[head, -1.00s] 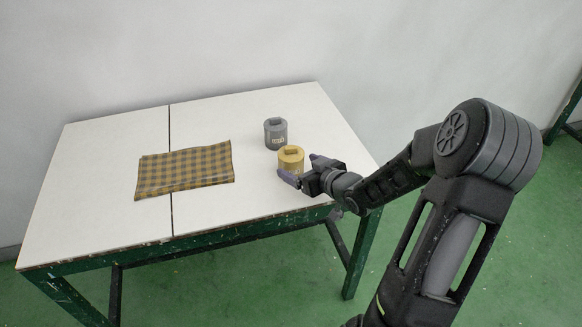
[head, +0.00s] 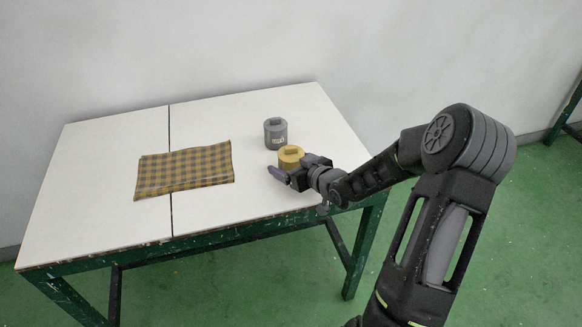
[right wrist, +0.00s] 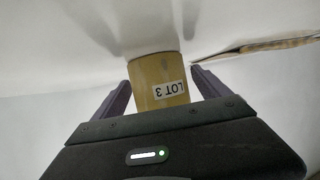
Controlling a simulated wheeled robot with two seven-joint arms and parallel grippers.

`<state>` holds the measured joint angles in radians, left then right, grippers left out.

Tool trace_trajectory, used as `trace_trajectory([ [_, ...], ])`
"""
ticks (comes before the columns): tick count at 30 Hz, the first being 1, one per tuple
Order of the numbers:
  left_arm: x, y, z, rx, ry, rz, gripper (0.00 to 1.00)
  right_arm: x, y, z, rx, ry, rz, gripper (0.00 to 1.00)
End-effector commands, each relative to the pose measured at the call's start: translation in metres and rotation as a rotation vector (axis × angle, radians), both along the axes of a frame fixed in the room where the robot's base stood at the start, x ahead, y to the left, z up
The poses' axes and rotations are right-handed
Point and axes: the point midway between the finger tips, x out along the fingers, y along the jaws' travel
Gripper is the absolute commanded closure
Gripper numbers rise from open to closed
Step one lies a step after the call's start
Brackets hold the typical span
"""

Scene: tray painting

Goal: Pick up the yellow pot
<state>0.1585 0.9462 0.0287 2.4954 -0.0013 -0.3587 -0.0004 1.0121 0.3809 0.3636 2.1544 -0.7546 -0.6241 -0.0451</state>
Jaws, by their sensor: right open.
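The yellow pot (head: 291,155) stands upright on the white table, toward its right side. In the right wrist view the fingers of my right gripper (right wrist: 161,92) lie to either side of the pot, with a gap on each side. My left gripper is not in view.
A grey pot (head: 275,134) stands just behind the yellow pot. A checked brown and black cloth (head: 185,169) lies on the left half of the table (head: 240,205). The table front is clear.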

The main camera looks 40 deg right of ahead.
Motion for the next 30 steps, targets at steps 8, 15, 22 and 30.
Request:
trace_trajectory([
  [8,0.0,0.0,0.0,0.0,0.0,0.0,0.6,-0.0001,0.0,0.0,0.0,0.0,0.0,0.3],
  [15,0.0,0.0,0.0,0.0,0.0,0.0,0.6,-0.0001,-0.0001,0.0001,0.0,0.0,0.0,0.5],
  [22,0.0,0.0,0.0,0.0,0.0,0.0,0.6,-0.0001,-0.0001,0.0,0.0,0.0,0.0,0.69],
  [30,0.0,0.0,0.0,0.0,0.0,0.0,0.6,-0.0001,-0.0001,0.0001,0.0,0.0,0.0,0.91],
])
